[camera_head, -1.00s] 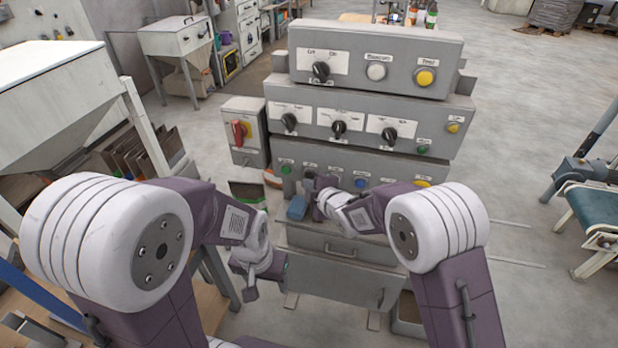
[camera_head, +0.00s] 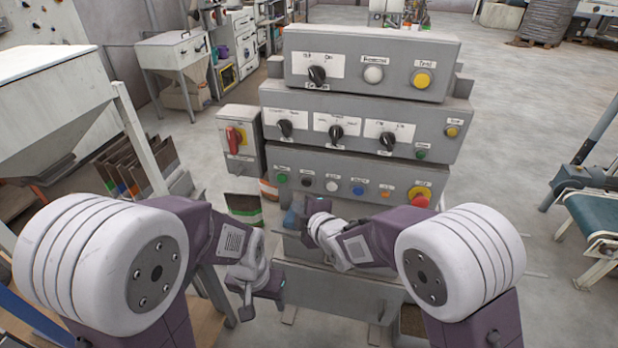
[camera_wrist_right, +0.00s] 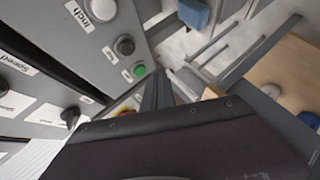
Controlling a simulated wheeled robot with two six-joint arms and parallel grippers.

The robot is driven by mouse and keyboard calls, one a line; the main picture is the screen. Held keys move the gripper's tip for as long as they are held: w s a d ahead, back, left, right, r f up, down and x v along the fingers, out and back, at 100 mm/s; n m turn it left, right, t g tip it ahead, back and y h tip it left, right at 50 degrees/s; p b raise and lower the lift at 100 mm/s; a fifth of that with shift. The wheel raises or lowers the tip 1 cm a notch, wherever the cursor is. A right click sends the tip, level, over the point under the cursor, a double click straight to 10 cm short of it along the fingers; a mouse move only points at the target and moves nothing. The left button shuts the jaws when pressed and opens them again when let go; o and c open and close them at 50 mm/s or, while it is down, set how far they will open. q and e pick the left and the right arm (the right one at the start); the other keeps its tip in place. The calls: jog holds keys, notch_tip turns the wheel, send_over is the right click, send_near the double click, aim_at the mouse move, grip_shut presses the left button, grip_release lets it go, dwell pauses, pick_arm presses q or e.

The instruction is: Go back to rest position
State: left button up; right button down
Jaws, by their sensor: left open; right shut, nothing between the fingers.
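The grey control cabinet (camera_head: 330,165) stands in front of me with its knobs and buttons in rows. My right gripper (camera_head: 296,212) is in front of its lower panel, at the left part, apart from the buttons as far as I can tell. In the right wrist view its fingers (camera_wrist_right: 156,92) are shut with nothing between them, and the panel with a green button (camera_wrist_right: 139,71) is close by. My left gripper (camera_head: 246,302) hangs low, left of the cabinet's base, open and empty. Its fingertips are small in the head view.
A grey box with a red switch (camera_head: 235,138) stands left of the cabinet. A white hopper (camera_head: 50,105) is at the left, a conveyor (camera_head: 595,215) at the right. Floor right of the cabinet is open.

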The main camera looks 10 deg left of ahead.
jog(key=w+d+r+m+t+h+p, duration=0.2)
jog(key=w+d+r, duration=0.35)
jog(key=d, duration=0.45)
jog(key=s+d+m+g+h, duration=0.1)
jog(key=s+d+m+h, duration=0.15)
jog(key=d, duration=0.55)
jog(key=s+d+m+h, duration=0.1)
jog(key=d+m+h, duration=0.15)
jog(key=d, duration=0.45)
jog(key=s+d+f+m+g, duration=0.2)
jog(key=s+f+m+g, duration=0.1)
jog(key=s, duration=0.4)
jog(key=s+d+f+m+g, duration=0.3)
jog(key=s+f+m, duration=0.1)
jog(key=s+m, duration=0.3)
jog(key=s+d+f+m+g+p, duration=0.1)
jog(key=s+f+m+g, duration=0.3)
jog(key=s, duration=0.5)
jog(key=shift+s+d+f+m+h, duration=0.15)
jog(key=shift+d+f+m+h, duration=0.25)
jog(key=shift+d+m, duration=0.25)
